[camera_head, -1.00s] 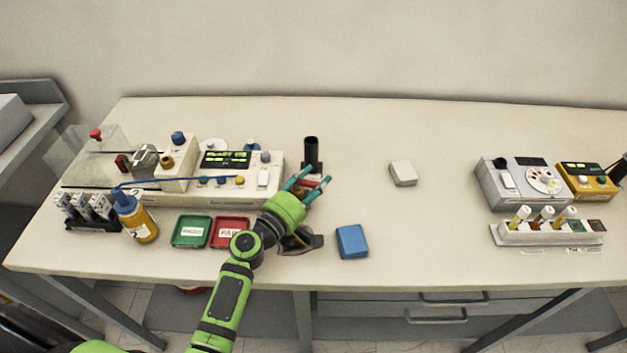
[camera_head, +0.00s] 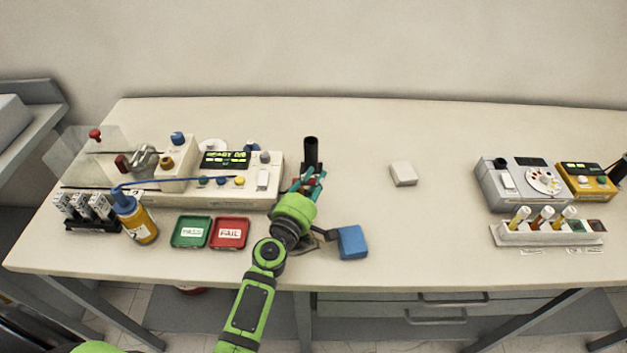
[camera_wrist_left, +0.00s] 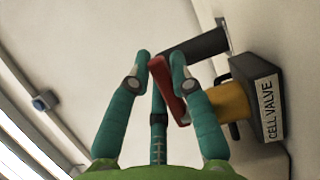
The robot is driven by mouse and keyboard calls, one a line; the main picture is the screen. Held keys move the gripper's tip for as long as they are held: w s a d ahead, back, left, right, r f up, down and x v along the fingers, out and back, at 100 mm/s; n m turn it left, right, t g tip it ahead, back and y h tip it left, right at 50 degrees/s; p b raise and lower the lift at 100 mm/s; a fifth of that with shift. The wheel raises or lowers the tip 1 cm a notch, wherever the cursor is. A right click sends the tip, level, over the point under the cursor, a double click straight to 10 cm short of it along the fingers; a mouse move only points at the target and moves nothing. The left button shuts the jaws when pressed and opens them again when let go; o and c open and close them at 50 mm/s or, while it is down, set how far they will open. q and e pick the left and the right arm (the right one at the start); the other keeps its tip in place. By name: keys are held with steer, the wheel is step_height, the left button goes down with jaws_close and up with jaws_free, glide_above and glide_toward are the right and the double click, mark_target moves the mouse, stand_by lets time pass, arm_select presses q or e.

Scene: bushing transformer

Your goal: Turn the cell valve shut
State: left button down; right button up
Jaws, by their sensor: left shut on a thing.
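The cell valve shows in the left wrist view as a dark block (camera_wrist_left: 262,82) labelled CELL VALVE, with a yellow body (camera_wrist_left: 230,103) and a red handle (camera_wrist_left: 167,88). My left gripper (camera_wrist_left: 162,62) is shut on the red handle, its teal fingers on either side of it. In the head view my left gripper (camera_head: 308,180) is just in front of the upright black cylinder (camera_head: 311,150). My gripper and wrist hide most of the valve there. My right gripper is in neither view.
A white tester (camera_head: 230,190) with a lit display stands left of the gripper. Green PASS (camera_head: 191,232) and red FAIL (camera_head: 229,233) trays lie in front of it. A blue block (camera_head: 352,242) is close right of my wrist. The table's middle right is mostly clear.

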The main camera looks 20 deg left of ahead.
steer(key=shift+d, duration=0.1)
arm_select(q)
steer(key=c, duration=1.1)
jaws_free()
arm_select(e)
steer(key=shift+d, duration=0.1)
arm_select(q)
steer(key=s, duration=0.8)
steer(key=s+a, duration=0.1)
steer(key=s, duration=0.3)
steer(key=shift+a, duration=0.1)
